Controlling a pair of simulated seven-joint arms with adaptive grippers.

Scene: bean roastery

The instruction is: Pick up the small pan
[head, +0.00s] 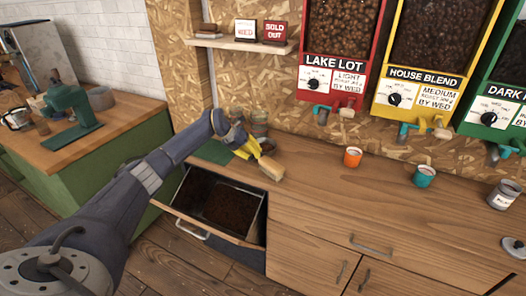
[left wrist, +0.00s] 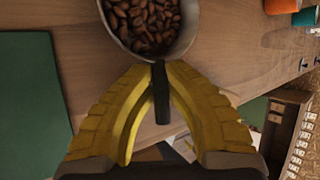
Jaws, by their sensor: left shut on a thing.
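The small pan (left wrist: 187,42) is a round grey metal pan with dark brown coffee beans in it, at the top of the left wrist view. Its short dark handle (left wrist: 161,100) points toward me between the yellow fingers. My left gripper (left wrist: 160,72) is shut on this handle. In the head view the left gripper (head: 251,149) is over the back left of the wooden counter (head: 330,200). I cannot tell whether the pan rests on the counter or is just above it. My right gripper is not in view.
An open drawer (head: 182,233) holding a dark bin sticks out below the gripper. A pale wooden block-like thing (head: 271,169) lies beside it. An orange cup (head: 352,158) and a teal cup (head: 424,176) stand to the right. Bean dispensers hang behind. The counter's front middle is clear.

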